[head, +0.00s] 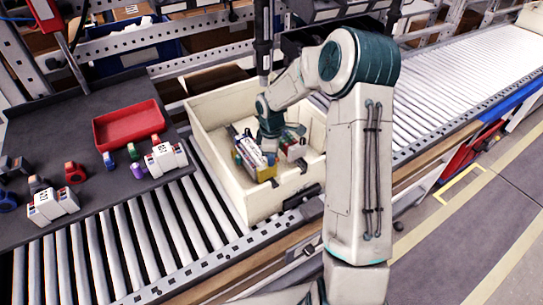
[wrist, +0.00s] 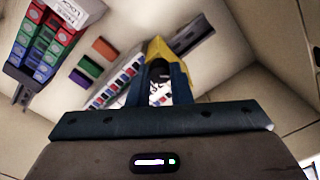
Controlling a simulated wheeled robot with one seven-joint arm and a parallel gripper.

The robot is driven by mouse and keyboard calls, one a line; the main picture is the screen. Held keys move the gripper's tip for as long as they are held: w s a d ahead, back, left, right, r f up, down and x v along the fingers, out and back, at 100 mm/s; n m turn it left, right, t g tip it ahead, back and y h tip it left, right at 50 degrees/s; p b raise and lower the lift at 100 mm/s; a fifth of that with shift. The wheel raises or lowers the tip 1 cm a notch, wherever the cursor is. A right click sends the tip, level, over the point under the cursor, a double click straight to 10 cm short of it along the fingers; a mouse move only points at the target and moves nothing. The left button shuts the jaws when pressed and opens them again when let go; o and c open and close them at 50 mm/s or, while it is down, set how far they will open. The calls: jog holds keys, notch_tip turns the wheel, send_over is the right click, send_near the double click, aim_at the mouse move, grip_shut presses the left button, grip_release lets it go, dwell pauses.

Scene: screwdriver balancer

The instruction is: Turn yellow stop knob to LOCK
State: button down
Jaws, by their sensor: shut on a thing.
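A yellow piece (wrist: 158,48) sits between the fingers of my gripper (wrist: 160,75) in the wrist view; the fingers are shut on it. I cannot tell whether it is the stop knob. A white, printed strip lies behind and beside the fingers. In the head view my gripper (head: 268,150) is down inside a cream tote, its fingertips largely hidden. A block with a yellow end (head: 266,173) shows just below it.
The cream tote (head: 207,150) stands on the roller conveyor (head: 150,240), its walls close around my gripper. A dark bench (head: 75,130) at left holds a red tray (head: 128,124) and several small coloured parts. A black vertical pole (head: 264,40) stands behind the tote.

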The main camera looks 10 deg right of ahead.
jog(key=c, duration=1.3)
grip_release()
notch_tip(320, 180, up, 14)
jog(key=b, duration=0.1)
jog(key=s+r+m+t, duration=0.1)
jog(key=s+r+m, duration=0.2)
jog(key=s+m, duration=0.4)
jog(key=s+r+m+t, duration=0.2)
jog(key=s+m, duration=0.5)
jog(key=s, duration=1.4)
jog(key=shift+r, duration=0.6)
